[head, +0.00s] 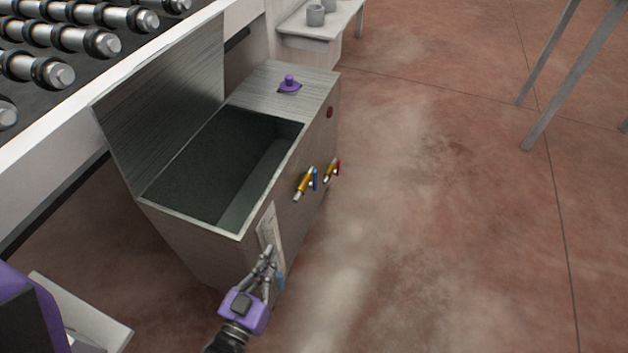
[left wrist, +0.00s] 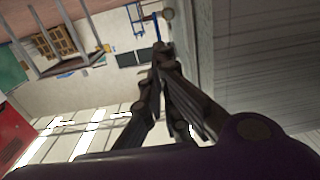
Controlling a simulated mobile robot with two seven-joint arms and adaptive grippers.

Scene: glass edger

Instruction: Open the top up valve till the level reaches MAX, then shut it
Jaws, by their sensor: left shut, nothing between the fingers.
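A steel tank (head: 185,245) with an open top stands in the middle of the head view. Its right-hand face carries a brass valve with a blue lever (head: 306,183) and another with a red lever (head: 332,171). A pale upright level gauge strip (head: 267,222) is nearer me on that face; its marks and level are too small to read. My left gripper (head: 268,252) is shut and empty in front of the gauge's lower part, hiding some of it. It also shows in the left wrist view (left wrist: 162,60). A small blue part (head: 281,282) shows just behind the gripper. My right gripper is not in view.
A purple knob (head: 289,85) sits on the tank's top plate, and a dark red button (head: 329,112) is on its face. A roller conveyor (head: 60,40) is at upper left. A small table (head: 318,30) with grey cups stands behind.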

